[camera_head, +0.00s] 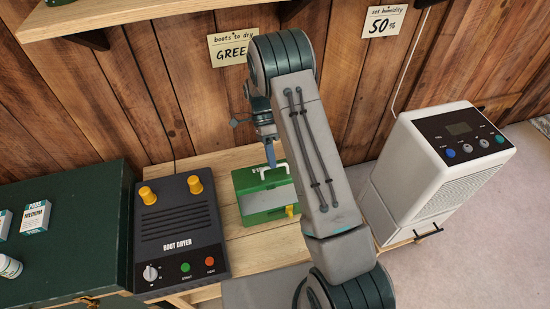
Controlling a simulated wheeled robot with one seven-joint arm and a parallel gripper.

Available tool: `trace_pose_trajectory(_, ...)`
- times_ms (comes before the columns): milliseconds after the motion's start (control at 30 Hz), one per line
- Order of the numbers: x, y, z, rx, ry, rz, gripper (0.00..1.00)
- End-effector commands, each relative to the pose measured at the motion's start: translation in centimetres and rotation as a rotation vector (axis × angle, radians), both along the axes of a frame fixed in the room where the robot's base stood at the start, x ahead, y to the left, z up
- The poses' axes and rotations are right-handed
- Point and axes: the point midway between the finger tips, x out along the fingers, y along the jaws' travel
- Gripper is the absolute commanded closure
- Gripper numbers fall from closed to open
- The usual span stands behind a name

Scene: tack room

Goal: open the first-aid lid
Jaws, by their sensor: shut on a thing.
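The green first-aid box (262,218) stands on the wooden bench, with a yellow latch (291,210) at its right front. A pale grey area that looks like its inside shows behind the front edge. The green lid (243,180) appears raised at the back, but its exact angle is hard to tell. A white handle (258,172) shows at its top. My gripper (271,163) reaches down to this handle and is shut on it. My arm stands just right of the box and hides part of the bench there.
A black boot dryer (180,225) with two yellow pegs stands close left of the box. A white dehumidifier (440,165) stands to the right. A dark green chest (70,245) bears small cartons and a bottle. A wooden shelf (130,12) overhangs the back wall.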

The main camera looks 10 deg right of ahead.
Motion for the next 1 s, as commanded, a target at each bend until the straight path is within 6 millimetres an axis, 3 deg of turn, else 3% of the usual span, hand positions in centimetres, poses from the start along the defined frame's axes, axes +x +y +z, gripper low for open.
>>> trace_pose_trajectory(200,2.6,1.0,1.3,0.000,-0.018,0.016,1.00)
trace_pose_trajectory(600,7.4,1.4,0.9,0.003,-0.021,0.018,1.00)
trace_pose_trajectory(1000,9.9,1.5,0.4,0.004,-0.014,0.014,1.00)
